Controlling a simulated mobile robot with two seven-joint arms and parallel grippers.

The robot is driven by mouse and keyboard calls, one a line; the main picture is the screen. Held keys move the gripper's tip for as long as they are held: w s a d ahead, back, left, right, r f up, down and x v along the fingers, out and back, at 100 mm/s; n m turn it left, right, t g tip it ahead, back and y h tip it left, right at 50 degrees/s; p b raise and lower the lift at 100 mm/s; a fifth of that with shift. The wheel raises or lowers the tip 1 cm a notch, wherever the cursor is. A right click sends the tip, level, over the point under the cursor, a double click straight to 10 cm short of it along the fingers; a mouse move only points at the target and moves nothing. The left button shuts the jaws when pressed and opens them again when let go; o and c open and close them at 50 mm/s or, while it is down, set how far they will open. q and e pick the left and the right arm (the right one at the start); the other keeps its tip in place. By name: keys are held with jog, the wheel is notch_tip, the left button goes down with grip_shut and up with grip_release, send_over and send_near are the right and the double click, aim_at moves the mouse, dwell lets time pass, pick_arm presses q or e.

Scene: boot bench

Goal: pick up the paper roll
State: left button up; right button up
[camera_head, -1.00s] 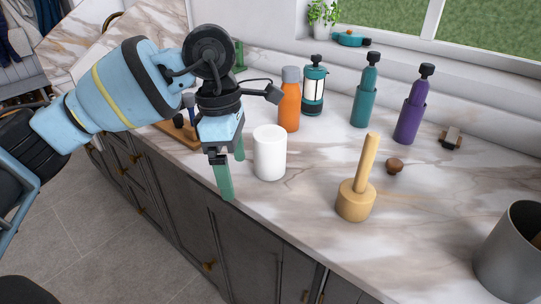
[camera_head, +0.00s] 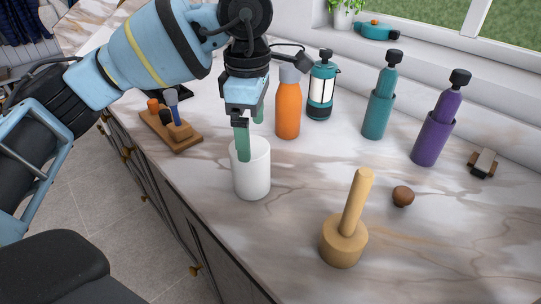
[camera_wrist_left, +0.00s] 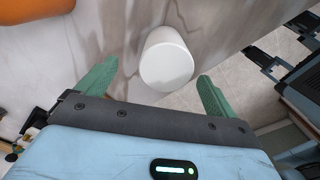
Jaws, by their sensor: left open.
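The paper roll (camera_head: 252,178) is a plain white cylinder standing upright on the marble counter. My left gripper (camera_head: 250,135) is open above it, with its green fingers pointing down. In the head view the nearer finger overlaps the roll's top rim. In the left wrist view the white roll (camera_wrist_left: 166,62) shows beyond and between the two green fingertips of my left gripper (camera_wrist_left: 157,82), with a gap on each side. I cannot tell if a finger touches it. My right gripper is not in view.
A wooden tray (camera_head: 180,140) with small items lies left. The counter's front edge is close.

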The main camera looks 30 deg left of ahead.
aim_at(252, 162)
pick_arm(q)
notch_tip(252, 162, down, 2)
jog(key=shift+s+f, duration=0.15)
jog(key=shift+f, duration=0.05)
jog(key=shift+s+d+f, duration=0.1)
jog(key=shift+s+f, duration=0.1)
jog(key=shift+f, duration=1.1)
jog(key=shift+s+f, duration=0.15)
jog(key=shift+f, duration=1.15)
jog(key=c, duration=1.1)
jog(key=shift+r, duration=0.1)
